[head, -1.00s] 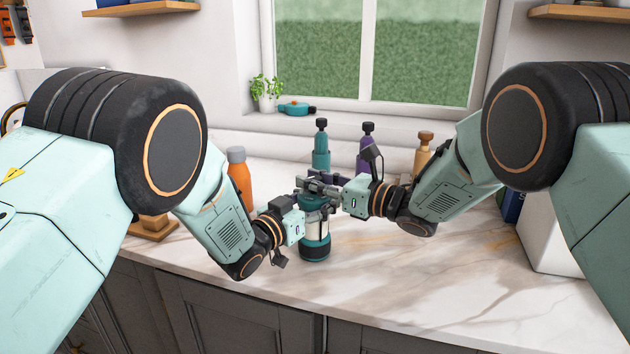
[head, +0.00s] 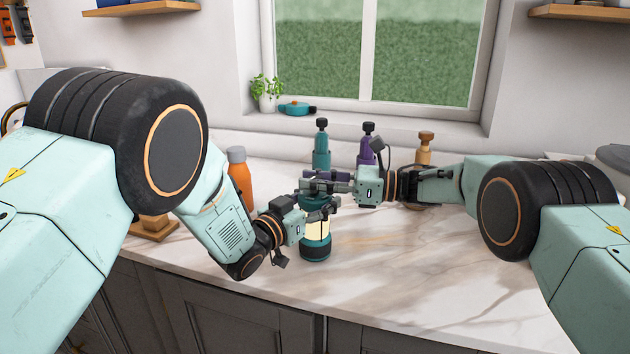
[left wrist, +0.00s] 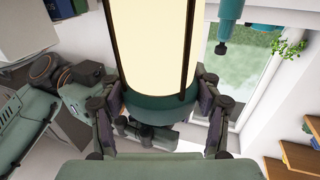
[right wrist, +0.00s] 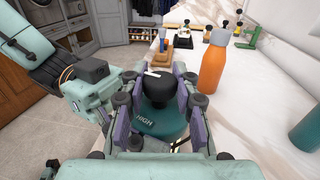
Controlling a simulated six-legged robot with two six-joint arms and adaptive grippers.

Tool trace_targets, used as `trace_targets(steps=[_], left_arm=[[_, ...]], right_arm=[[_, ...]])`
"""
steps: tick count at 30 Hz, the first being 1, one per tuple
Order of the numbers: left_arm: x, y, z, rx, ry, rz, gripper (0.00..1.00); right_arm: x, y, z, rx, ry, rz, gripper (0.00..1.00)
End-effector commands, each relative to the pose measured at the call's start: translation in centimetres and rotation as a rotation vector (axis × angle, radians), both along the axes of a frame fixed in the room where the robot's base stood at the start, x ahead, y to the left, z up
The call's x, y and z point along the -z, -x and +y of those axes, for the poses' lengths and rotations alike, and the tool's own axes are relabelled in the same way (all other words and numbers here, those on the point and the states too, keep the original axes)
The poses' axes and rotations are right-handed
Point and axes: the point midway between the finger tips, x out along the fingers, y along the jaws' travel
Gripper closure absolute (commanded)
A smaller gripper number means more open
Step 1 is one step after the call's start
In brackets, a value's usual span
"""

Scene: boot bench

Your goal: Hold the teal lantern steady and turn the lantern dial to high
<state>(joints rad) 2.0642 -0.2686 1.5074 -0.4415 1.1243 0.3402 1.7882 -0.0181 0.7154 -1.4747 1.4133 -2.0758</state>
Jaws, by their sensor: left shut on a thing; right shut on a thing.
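The teal lantern (head: 315,247) stands upright on the marble counter, its cream window glowing; the window fills the top of the left wrist view (left wrist: 155,45). My left gripper (head: 318,207) is shut on the lantern's upper teal part, with one finger on each side. My right gripper (head: 320,182) comes from the right above it and is shut on the black dial (right wrist: 158,90) on the lantern's top. In the right wrist view a white mark shows on the dial's far side. The word HIGH (right wrist: 146,121) is on the teal top nearer the camera.
An orange bottle (head: 240,180) stands left of the lantern. Behind are a teal bottle (head: 321,150), a purple bottle (head: 367,148) and a tan one (head: 425,150). The front right counter is clear.

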Motion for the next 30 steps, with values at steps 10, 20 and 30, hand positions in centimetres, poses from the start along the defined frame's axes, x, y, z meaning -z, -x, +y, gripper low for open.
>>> trace_targets(steps=[10,20,30], left_arm=[[0.22,0.07,-0.11,0.002,-0.006,0.003,0.81],[0.23,0.05,-0.06,0.001,-0.007,0.004,0.81],[0.22,0.05,-0.01,0.0,-0.004,0.004,0.81]], right_arm=[[-0.17,0.22,0.15,-0.034,0.001,-0.002,1.0],[-0.15,0.25,0.17,-0.035,0.001,-0.002,0.69],[-0.03,0.15,0.03,-0.029,0.002,-0.001,0.46]])
